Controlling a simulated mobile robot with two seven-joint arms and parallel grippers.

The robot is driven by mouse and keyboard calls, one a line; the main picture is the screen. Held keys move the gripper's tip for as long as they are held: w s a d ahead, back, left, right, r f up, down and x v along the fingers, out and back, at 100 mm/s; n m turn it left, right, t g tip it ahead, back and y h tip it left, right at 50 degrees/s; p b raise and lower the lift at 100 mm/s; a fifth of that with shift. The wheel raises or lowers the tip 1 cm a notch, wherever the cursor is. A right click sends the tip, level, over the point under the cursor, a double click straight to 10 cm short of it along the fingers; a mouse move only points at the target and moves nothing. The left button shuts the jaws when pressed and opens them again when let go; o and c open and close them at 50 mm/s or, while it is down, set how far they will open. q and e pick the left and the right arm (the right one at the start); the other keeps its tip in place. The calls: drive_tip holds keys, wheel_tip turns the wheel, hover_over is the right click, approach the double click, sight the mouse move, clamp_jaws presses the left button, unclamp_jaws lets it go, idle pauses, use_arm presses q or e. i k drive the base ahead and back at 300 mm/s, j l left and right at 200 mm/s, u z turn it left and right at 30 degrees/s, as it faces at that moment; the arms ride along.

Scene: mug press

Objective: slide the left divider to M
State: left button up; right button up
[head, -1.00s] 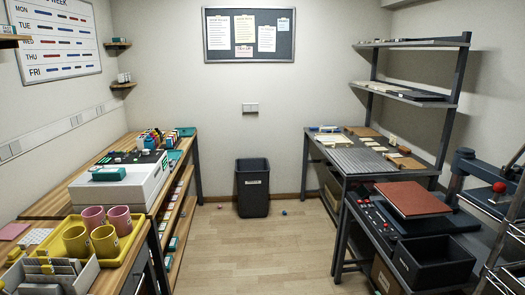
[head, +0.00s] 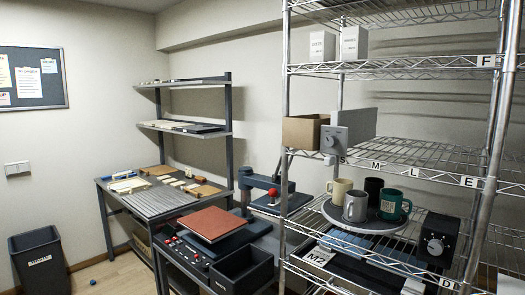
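A grey upright panel (head: 358,127) stands on the wire shelf marked E, and looks like the left divider. A grey block with a round knob (head: 335,140) is at its front end, with a small pale tab below it at the shelf edge. The block is at the left of the letter S (head: 343,161). The letter M (head: 375,167) is further right on the same edge, followed by L (head: 410,172). No second divider is clear on this shelf. Neither of my grippers shows.
A brown box (head: 302,131) sits left of the panel. The shelf right of it looks empty. Below, several mugs (head: 355,205) stand on a round tray beside a black knobbed box (head: 437,240). A rack post (head: 490,150) rises at right. A bench with a press (head: 268,195) is at left.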

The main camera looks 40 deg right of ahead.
sight(351, 127)
drive_tip(key=z, duration=1.85)
